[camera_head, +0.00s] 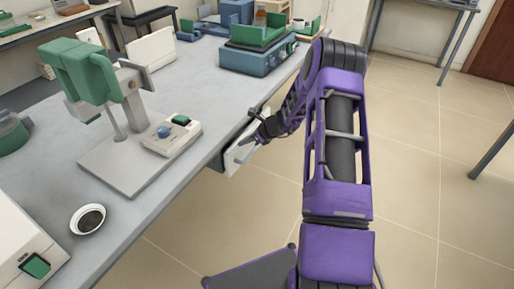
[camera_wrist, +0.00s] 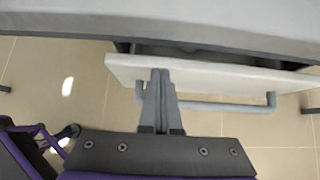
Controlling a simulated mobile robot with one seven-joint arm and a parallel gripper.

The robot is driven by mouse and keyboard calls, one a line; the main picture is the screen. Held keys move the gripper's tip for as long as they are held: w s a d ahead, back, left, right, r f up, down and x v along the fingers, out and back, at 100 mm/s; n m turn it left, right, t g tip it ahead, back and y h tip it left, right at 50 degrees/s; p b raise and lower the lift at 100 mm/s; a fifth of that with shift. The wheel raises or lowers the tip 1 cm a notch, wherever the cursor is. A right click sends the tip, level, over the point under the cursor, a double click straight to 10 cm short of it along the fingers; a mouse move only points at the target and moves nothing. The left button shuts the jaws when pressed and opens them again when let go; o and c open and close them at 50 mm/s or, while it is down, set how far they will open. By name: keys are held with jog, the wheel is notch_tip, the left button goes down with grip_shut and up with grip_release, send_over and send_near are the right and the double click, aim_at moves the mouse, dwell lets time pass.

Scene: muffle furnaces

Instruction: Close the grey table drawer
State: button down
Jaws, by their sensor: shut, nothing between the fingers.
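The table drawer (camera_wrist: 215,75) has a pale grey front with a grey bar handle (camera_wrist: 228,106). It stands partly open, with a dark gap showing between its front and the table edge. In the head view the drawer front (camera_head: 236,157) sticks out from the table's right side. My gripper (camera_wrist: 160,74) is shut and empty, its fingertips at the drawer front, near the handle's left end. I cannot tell whether they touch the panel. In the head view my gripper (camera_head: 254,138) is small and partly hidden by my arm.
The grey table (camera_head: 200,85) carries a green stand mixer-like device (camera_head: 85,75), a small control box (camera_head: 172,136), a dark-filled dish (camera_head: 88,219) and a blue-green instrument (camera_head: 258,57). The tiled floor right of the table is clear near the drawer.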

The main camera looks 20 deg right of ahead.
jog(key=shift+w+a, duration=0.65)
jog(key=shift+w, duration=0.25)
jog(key=shift+w+a+r, duration=0.1)
jog(key=shift+a, duration=0.1)
